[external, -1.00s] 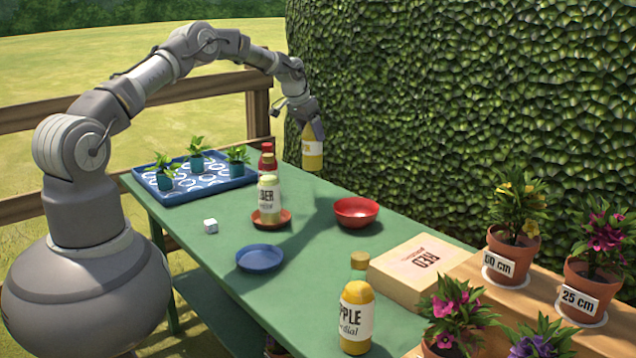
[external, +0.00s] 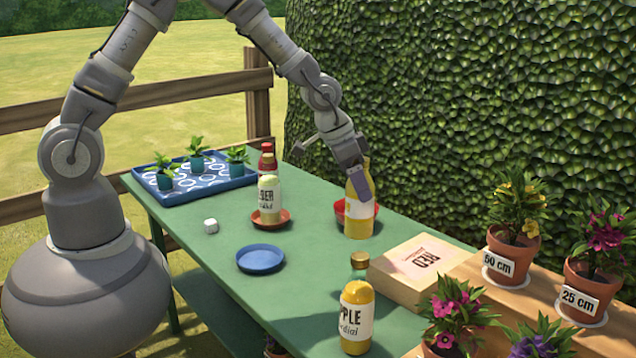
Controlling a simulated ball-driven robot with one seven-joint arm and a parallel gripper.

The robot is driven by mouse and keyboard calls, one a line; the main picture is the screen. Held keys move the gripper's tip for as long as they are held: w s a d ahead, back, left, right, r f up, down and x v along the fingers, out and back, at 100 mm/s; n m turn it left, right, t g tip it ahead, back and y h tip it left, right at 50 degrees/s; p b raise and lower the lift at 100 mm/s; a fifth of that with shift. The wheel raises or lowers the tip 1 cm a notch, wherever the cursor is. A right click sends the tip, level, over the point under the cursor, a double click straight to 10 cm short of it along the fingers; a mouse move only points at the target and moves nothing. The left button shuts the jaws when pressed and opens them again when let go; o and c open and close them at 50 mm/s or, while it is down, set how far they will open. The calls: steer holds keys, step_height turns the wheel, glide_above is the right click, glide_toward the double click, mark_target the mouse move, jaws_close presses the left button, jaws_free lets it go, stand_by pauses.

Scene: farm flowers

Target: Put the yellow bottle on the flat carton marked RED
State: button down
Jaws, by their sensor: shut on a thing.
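My gripper (external: 352,182) is shut on a yellow bottle (external: 358,222) with a white label, and holds it roughly upright. The held bottle is in front of the red bowl in the picture, left of the flat carton. I cannot tell how far its base is above the green table. The flat tan carton marked RED (external: 408,272) lies at the table's right side, its visible top bare. Another yellow bottle (external: 356,312), labelled APPLE cordial, stands near the front, left of the carton's near end.
The red bowl (external: 340,207) is partly hidden behind the held bottle. A pale bottle (external: 269,192) stands on an orange saucer (external: 262,221). A red-capped bottle (external: 267,150), blue plate (external: 260,258), white cube (external: 210,226) and seedling tray (external: 205,184) are also there. Potted flowers (external: 515,245) stand right.

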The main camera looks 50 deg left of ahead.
mark_target(349, 196)
steer(key=shift+m, duration=0.5)
steer(key=s+d, duration=0.1)
steer(key=s, duration=0.1)
steer(key=s+d, duration=0.1)
steer(key=s, duration=0.1)
steer(key=s+d, duration=0.1)
steer(key=s, duration=0.1)
steer(key=shift+d+f, duration=0.1)
steer(key=shift+d, duration=0.25)
steer(key=w+d+f+b, duration=0.2)
steer(key=w+d, duration=0.1)
steer(key=w, duration=0.3)
steer(key=w+d+f+b, duration=0.3)
steer(key=w+d, duration=0.1)
steer(key=w, duration=0.3)
steer(key=shift+w, duration=0.2)
steer(key=shift+f+b, duration=0.1)
steer(key=shift+b, duration=0.2)
steer(key=shift+c, duration=1)
jaws_free()
steer(key=shift+a, duration=0.1)
